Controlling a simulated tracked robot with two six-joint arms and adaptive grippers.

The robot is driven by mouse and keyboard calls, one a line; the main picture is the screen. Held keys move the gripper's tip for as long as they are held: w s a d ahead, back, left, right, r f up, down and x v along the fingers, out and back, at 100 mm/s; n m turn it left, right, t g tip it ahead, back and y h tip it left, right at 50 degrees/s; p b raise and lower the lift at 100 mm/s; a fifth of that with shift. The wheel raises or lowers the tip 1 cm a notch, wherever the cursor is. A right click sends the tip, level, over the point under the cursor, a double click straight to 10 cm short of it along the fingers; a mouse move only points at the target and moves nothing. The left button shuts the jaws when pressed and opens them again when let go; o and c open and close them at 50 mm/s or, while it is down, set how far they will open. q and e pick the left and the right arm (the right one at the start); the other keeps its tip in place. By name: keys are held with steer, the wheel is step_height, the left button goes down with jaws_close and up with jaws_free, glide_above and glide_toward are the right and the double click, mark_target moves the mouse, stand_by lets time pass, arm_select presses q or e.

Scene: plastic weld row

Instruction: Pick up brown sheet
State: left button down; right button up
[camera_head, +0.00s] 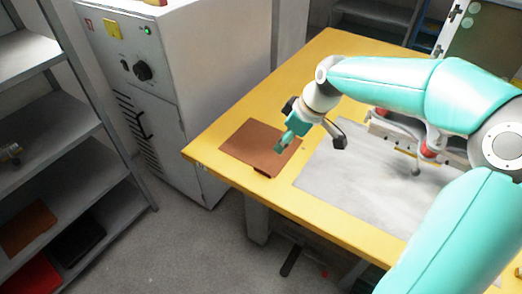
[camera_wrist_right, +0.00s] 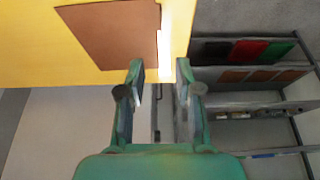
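The brown sheet (camera_head: 243,142) lies flat near the left corner of the yellow table (camera_head: 222,120). In the right wrist view the brown sheet (camera_wrist_right: 112,30) shows at the upper left, with one edge close to the line of the fingers. My right gripper (camera_head: 281,147) appears in front of the sheet's right part in the head view and hides some of it. In the right wrist view my right gripper (camera_wrist_right: 160,72) is open, with nothing between its fingers. Contact with the sheet cannot be told. My left gripper is not in view.
A grey sheet (camera_head: 345,185) lies on the table right of the brown one. A white cabinet (camera_head: 180,70) stands left of the table. A shelf rack at the left holds another brown sheet (camera_head: 28,228), a red one (camera_head: 38,275) and a black one (camera_head: 78,240).

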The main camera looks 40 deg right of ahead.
glide_above(261, 169)
steer(key=s+d, duration=0.1)
steer(key=s, duration=0.2)
steer(key=f, duration=1)
steer(key=shift+w+d+f, duration=0.1)
steer(key=shift+w, duration=0.15)
steer(key=shift+x, duration=2.7)
steer(key=shift+w, duration=0.2)
jaws_close()
